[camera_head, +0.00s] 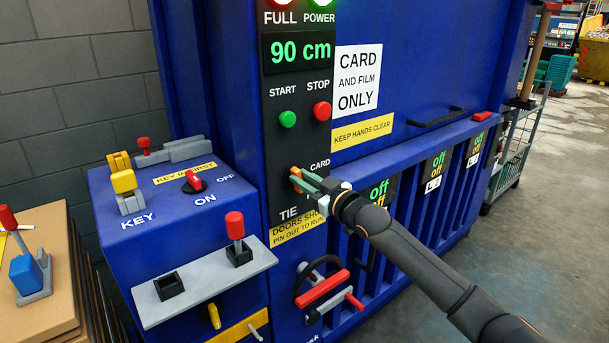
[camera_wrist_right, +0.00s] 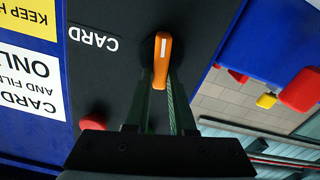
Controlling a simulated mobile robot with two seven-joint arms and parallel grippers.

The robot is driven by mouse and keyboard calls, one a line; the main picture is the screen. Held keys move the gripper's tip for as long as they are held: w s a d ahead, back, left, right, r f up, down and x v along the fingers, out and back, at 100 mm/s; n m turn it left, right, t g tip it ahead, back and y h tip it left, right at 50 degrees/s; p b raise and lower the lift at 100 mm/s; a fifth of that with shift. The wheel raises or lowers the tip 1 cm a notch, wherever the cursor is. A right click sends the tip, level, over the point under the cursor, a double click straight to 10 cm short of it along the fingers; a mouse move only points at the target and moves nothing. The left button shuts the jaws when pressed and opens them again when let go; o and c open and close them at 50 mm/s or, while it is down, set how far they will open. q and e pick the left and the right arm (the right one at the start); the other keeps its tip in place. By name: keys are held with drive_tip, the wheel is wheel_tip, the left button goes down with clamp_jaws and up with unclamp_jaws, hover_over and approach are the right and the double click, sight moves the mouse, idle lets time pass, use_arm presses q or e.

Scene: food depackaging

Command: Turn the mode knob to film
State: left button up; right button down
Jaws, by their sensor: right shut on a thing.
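The mode knob is an orange bar handle (camera_head: 295,172) on the black control panel (camera_head: 276,145). In the right wrist view the knob (camera_wrist_right: 162,58) stands nearly upright in the picture, with a white line on its upper part. The CARD label (camera_wrist_right: 93,39) is left of it, upside down there. My right gripper (camera_head: 302,178) reaches in from the right and is shut on the knob; its fingers (camera_wrist_right: 165,90) lie along both sides of the handle. The TIE label (camera_head: 289,214) shows below. The film label is mostly hidden behind my gripper. My left gripper is out of view.
A green start button (camera_head: 288,119) and a red stop button (camera_head: 322,110) sit above the knob. A key box (camera_head: 170,220) with a red-handled switch (camera_head: 194,181) juts out at left. The floor at right is open.

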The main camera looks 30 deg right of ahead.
drive_tip(key=shift+a+r+n+p, duration=0.1)
drive_tip(key=shift+n+p, duration=0.35)
drive_tip(key=shift+n, duration=0.45)
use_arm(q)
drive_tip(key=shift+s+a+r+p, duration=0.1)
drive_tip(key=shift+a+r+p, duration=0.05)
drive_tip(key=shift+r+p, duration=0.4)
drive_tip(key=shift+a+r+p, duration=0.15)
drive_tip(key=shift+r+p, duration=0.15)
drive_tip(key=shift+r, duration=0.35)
use_arm(e)
drive_tip(key=shift+a+f+n, duration=0.15)
drive_tip(key=shift+n, duration=0.95)
drive_tip(key=shift+a+f+n, duration=0.1)
drive_tip(key=shift+a+n, duration=0.05)
drive_tip(key=shift+n, duration=0.95)
drive_tip(key=c, duration=0.8)
unclamp_jaws()
drive_tip(key=shift+o, duration=0.2)
use_arm(q)
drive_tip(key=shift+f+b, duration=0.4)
drive_tip(key=shift+b, duration=0.05)
use_arm(e)
drive_tip(key=s+d, duration=0.1)
drive_tip(key=s, duration=1.1)
drive_tip(key=shift+s, duration=0.25)
